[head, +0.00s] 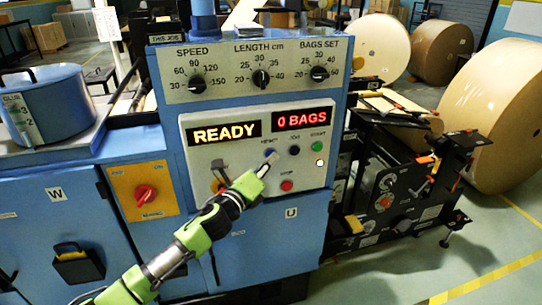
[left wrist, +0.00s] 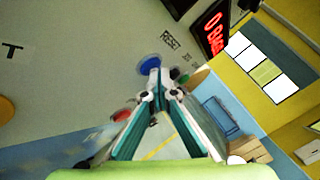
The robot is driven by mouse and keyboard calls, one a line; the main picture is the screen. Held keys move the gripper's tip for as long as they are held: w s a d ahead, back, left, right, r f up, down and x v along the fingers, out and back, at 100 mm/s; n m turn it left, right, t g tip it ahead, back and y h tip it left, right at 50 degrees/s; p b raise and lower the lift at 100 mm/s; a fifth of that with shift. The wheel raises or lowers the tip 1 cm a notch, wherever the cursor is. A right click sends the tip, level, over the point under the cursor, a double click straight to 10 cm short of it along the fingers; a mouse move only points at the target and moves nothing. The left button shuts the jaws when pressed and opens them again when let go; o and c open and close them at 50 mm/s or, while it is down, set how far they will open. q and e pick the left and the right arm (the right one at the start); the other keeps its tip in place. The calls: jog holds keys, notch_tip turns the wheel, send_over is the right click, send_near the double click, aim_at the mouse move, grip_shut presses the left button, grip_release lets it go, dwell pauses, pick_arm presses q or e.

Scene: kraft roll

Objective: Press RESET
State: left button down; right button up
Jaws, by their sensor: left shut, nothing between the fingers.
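The RESET button (head: 270,152) is a small blue button on the pale control panel, below the READY display (head: 225,132). My left gripper (head: 264,168) is shut and empty, its tips just below the blue button in the head view. In the left wrist view the tips (left wrist: 157,80) overlap the lower edge of the blue button (left wrist: 149,64). I cannot tell whether they touch it. The nearby label is tilted and blurred there. My right gripper is not in view.
A black button (head: 294,150), a green button (head: 317,146) and a red button (head: 287,185) sit close by on the panel. The red display (head: 302,117) reads 0 BAGS. Three dials, including SPEED (head: 195,83), are above. A large kraft roll (head: 500,115) stands at right.

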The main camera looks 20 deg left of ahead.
pick_arm(q)
jog(key=shift+s+r, duration=0.1)
jog(key=shift+s+d, duration=0.35)
jog(key=shift+s, duration=0.25)
jog(key=shift+s+d+p, duration=0.35)
jog(key=shift+s+d, duration=0.4)
jog(key=shift+s, duration=0.3)
jog(key=shift+s+d+p, duration=0.3)
jog(key=shift+s+d, duration=0.4)
jog(key=shift+s, duration=0.35)
